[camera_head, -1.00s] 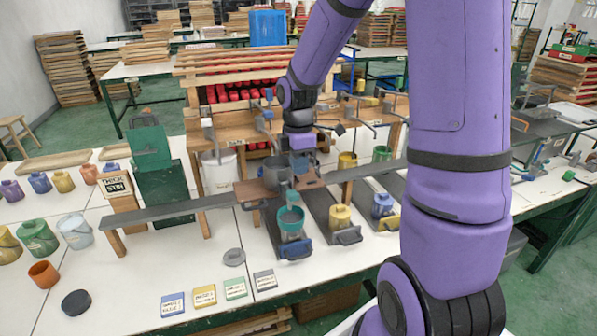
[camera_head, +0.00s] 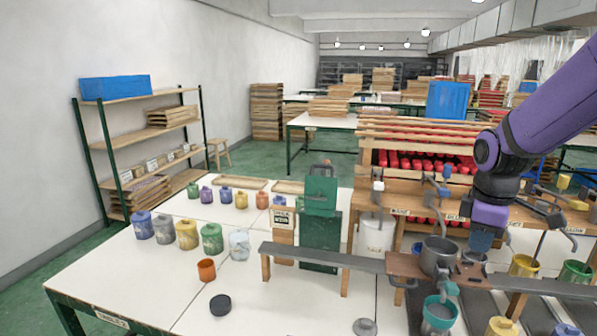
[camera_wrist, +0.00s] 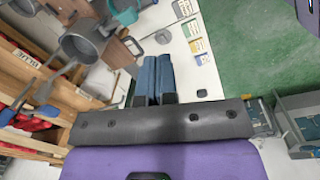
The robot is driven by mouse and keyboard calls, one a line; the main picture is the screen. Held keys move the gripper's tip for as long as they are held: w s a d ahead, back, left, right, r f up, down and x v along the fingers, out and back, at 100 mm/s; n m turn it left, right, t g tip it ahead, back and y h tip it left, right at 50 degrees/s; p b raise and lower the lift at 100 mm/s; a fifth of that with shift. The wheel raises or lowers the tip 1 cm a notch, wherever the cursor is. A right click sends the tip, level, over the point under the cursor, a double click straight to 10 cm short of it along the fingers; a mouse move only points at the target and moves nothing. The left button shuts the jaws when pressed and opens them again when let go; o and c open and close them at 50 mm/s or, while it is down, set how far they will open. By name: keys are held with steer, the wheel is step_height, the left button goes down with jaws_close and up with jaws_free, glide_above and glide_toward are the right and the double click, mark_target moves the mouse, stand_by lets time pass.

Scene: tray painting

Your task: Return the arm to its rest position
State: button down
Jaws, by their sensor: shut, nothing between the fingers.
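My purple arm (camera_head: 550,100) reaches in from the right edge of the head view. My gripper (camera_head: 481,242) points down, just right of and behind a grey pot (camera_head: 438,256) on the raised grey rail. Its blue fingers are together with nothing between them; they also show shut in the wrist view (camera_wrist: 153,80). The grey pot appears at the upper left of the wrist view (camera_wrist: 82,42), apart from the fingers. A teal container (camera_head: 439,312) stands below the rail.
The grey rail (camera_head: 320,257) crosses the white table. A dark green stand (camera_head: 320,238) and a white bucket (camera_head: 375,235) stand behind it. Several paint jars (camera_head: 187,234), an orange cup (camera_head: 206,269) and a black disc (camera_head: 220,304) lie left. Hanging tools and a yellow pot (camera_head: 523,265) crowd the right.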

steer(key=s+a+r+m+t, duration=0.2)
steer(key=s+r+m, duration=0.3)
steer(key=s, duration=0.3)
steer(key=s+a+r+m+t, duration=0.3)
steer(key=s+r+m, duration=0.3)
steer(key=s, duration=0.3)
steer(key=shift+s+r, duration=0.25)
steer(key=shift+r, duration=0.4)
steer(key=shift+w, duration=0.15)
